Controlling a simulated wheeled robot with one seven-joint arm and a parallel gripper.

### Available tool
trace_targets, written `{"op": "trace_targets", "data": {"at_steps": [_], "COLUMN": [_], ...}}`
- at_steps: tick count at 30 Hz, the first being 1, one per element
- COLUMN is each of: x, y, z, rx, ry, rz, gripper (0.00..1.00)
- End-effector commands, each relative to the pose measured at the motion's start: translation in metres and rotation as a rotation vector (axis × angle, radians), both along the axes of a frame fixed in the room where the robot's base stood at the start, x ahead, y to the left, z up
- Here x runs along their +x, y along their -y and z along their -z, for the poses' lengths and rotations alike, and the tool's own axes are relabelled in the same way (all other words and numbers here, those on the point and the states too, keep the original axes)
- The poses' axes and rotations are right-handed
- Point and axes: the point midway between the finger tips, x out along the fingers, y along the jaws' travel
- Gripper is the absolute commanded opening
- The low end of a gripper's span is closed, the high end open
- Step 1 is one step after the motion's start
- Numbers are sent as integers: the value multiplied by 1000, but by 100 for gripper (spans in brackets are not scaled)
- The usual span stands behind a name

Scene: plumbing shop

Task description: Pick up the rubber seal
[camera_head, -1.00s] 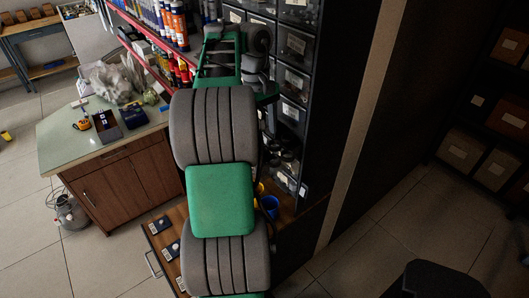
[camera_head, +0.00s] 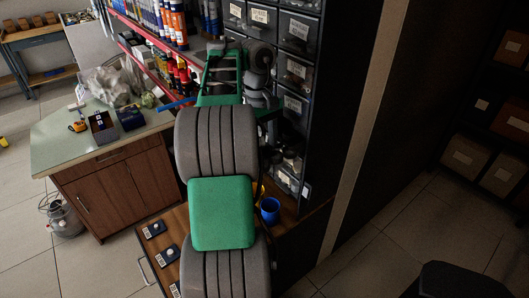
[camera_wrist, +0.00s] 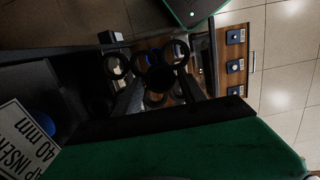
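Several dark rings, which look like rubber seals, show in the wrist view: one at the left (camera_wrist: 117,66), one at the upper right (camera_wrist: 176,50). Others are too dark to separate, and I cannot tell which is the rubber seal. My gripper (camera_wrist: 163,78) shows two dark fingers reaching from its green body toward the rings. The fingers look apart, with nothing clearly clamped between them. I cannot tell whether they touch a ring. In the head view my arm hides the fingertips and the rings.
Labelled drawer bins (camera_head: 297,30) stand right of my arm. A red-edged shelf (camera_head: 150,68) with tubes and bottles is to the left. A blue cup (camera_head: 270,210) stands on the wooden counter (camera_head: 297,217) beside my arm. A green-topped cabinet (camera_head: 58,150) is further left.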

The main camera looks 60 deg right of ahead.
Motion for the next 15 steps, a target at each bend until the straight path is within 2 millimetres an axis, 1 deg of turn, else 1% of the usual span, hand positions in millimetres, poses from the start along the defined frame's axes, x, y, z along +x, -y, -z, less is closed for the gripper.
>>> {"op": "trace_targets", "data": {"at_steps": [1, 2, 15], "x": [0, 0, 0], "y": [0, 0, 0], "z": [0, 0, 0], "rx": [0, 0, 0], "ry": [0, 0, 0], "rz": [0, 0, 0], "gripper": [44, 41, 5]}}
